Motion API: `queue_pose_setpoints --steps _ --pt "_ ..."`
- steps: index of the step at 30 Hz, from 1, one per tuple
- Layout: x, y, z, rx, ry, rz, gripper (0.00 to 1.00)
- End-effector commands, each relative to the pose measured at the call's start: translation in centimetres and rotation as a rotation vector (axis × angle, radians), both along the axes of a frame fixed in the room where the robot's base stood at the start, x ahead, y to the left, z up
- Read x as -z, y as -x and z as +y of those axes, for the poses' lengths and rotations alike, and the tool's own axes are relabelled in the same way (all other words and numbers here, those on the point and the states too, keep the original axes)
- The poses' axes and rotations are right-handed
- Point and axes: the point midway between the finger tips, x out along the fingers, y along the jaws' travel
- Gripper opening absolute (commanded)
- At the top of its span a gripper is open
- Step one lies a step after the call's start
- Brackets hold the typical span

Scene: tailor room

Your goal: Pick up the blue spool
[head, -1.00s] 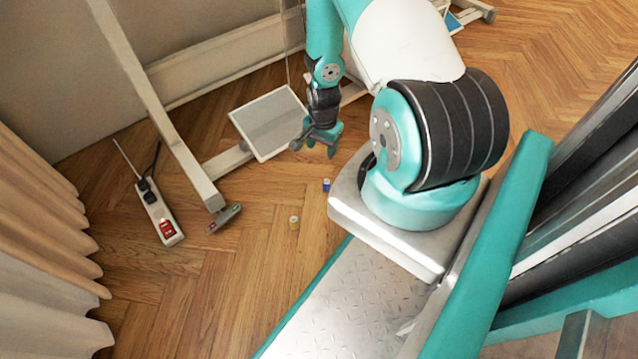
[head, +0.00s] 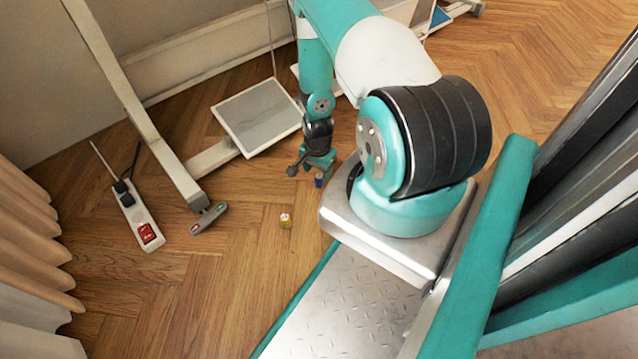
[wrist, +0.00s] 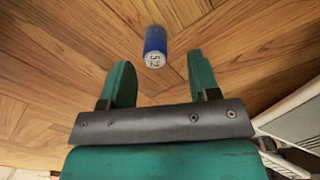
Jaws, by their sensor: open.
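My gripper (wrist: 160,82) is open and empty, with one green finger on each side of the gap. In the head view my gripper (head: 320,165) is low over the floor right by the spool.
A yellow spool (head: 286,220) stands on the floor to the left of the blue one. A framed panel (head: 256,117) lies behind my gripper.

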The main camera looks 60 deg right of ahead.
Motion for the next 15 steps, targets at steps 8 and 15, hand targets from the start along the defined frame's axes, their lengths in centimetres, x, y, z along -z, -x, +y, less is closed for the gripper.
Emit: queue_pose_setpoints --steps 8,15 --pt "4.3 0.5 0.0 0.000 -0.001 0.001 0.56" --pt "4.5 0.5 -0.1 0.000 0.000 0.000 0.56"
